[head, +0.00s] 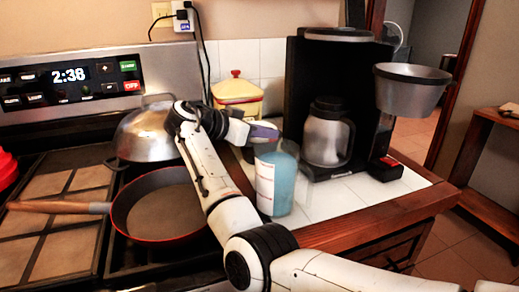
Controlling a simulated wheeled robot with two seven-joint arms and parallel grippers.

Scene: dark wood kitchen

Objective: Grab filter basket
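The filter basket (412,92) is a grey, round, tapered basket. My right gripper (265,133) is at the end of the white arm that comes in from the lower right. It is left of the coffee maker, well away from the basket, beside the top of a blue jar. Its fingers are small and partly hidden, so I cannot tell whether they are open or shut. My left gripper is not in view.
A carafe (327,135) stands in the coffee maker. The blue jar (277,180) with a white label stands on the tiled counter. A yellow canister (238,95) is behind my gripper. A pan (160,207) and a metal lid (146,132) are on the stove.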

